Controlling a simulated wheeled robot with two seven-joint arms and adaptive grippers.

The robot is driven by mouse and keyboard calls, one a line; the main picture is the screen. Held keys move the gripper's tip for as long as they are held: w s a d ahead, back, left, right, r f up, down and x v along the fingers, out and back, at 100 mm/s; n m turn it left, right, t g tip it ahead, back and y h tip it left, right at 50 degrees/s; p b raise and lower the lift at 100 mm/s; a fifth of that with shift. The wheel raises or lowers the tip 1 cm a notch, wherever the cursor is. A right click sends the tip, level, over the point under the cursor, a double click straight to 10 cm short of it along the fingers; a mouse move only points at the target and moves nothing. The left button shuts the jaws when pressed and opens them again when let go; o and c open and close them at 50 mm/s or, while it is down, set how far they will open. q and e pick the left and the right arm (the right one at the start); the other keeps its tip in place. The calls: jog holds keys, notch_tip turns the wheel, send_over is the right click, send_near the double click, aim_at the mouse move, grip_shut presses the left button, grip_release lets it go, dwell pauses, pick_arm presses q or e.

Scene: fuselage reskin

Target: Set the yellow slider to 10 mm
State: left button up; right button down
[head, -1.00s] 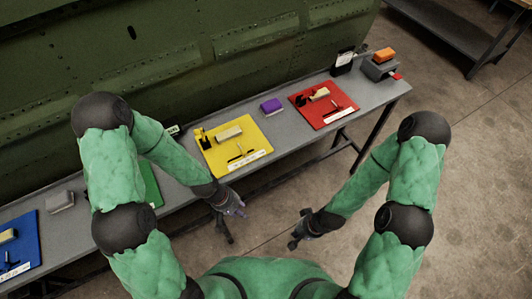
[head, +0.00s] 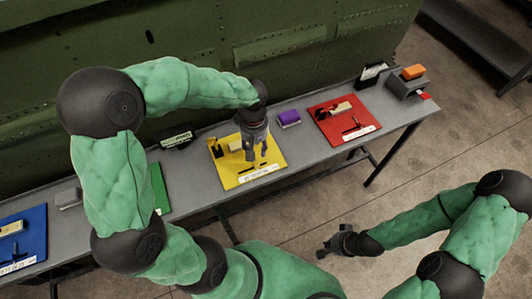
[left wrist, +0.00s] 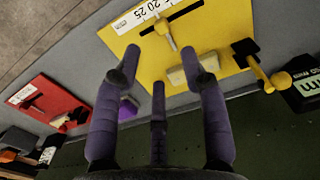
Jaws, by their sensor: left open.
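The yellow board (head: 272,175) lies on the grey bench, with a number strip (head: 262,174) along its near edge. In the left wrist view the yellow board (left wrist: 217,25) shows a dark slot (left wrist: 187,15) with a pale slider peg (left wrist: 165,32) standing in it, beside the strip (left wrist: 142,14) reading 20 and 25. The slider's exact setting is unreadable. A cream block (left wrist: 182,78) lies on the board, partly behind a finger. My left gripper (head: 257,158) is open and empty above the board; its fingers (left wrist: 170,55) are spread. My right gripper (head: 328,245) hangs away from the bench.
A red board (head: 328,128) and purple block (head: 289,118) lie to the right on the bench (head: 385,125). Green (head: 158,188) and blue (head: 35,240) boards lie left. A black display (head: 176,140) stands behind. The green fuselage (head: 210,50) rises behind the bench.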

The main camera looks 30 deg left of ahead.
aim_at(256, 163)
pick_arm(q)
notch_tip(256, 163, down, 10)
jog(key=b, duration=0.2)
jog(key=shift+a+f+b, duration=0.15)
jog(key=shift+b, duration=0.15)
